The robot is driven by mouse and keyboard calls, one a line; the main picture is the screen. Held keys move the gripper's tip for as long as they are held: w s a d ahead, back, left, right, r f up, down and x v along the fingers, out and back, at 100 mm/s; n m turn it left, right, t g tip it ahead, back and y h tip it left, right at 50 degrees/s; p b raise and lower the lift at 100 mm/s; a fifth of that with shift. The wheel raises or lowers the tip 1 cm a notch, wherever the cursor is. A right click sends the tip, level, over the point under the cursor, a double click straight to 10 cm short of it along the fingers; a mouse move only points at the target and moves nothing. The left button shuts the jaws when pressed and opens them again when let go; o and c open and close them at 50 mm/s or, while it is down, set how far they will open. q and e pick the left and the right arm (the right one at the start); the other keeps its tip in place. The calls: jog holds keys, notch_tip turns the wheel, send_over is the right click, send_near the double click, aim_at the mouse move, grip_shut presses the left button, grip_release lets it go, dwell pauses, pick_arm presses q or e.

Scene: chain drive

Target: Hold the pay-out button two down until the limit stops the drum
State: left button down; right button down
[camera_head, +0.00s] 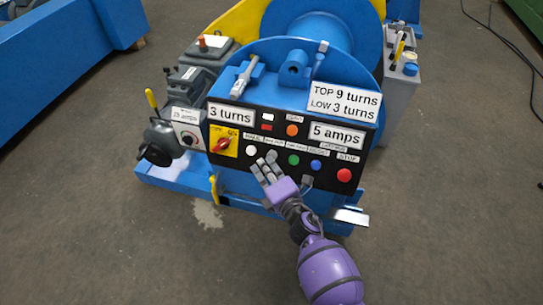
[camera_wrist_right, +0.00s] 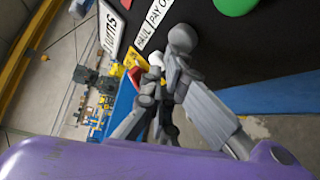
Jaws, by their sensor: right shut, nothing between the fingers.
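The black control panel (camera_head: 330,152) stands on the front of the blue winch. My right gripper (camera_head: 264,166) is shut and empty, with its grey fingertips at the lower button row, just right of the white button (camera_head: 251,150). In the right wrist view the fingers (camera_wrist_right: 168,62) are close to the label reading "PAY O" (camera_wrist_right: 159,12). The pay-out button itself is hidden behind the fingers, and I cannot tell whether it is pressed. The blue drum (camera_head: 312,38) is behind the panel. A display reads "3 turns" (camera_head: 231,115); a plate reads "TOP 9 turns, LOW 3 turns" (camera_head: 344,100).
Green (camera_head: 293,160), blue (camera_head: 316,165) and red stop (camera_head: 343,175) buttons are right of my fingers. A red rotary switch (camera_head: 223,144) is at the left. Another display reads "5 amps" (camera_head: 337,135). The grey floor in front is open.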

jog(key=shift+w+d+f+b, duration=0.15)
jog(key=shift+w+f+b, duration=0.15)
jog(key=shift+w, duration=0.15)
dwell(0.6)
jog(key=shift+r, duration=0.1)
dwell(6.3)
jog(key=shift+s+a+r+p, duration=0.15)
jog(key=shift+s+r+p, duration=0.1)
jog(key=shift+s, duration=0.15)
jog(key=shift+s+a+r+p, duration=0.15)
jog(key=shift+s+p, duration=0.05)
jog(key=shift+s, duration=0.2)
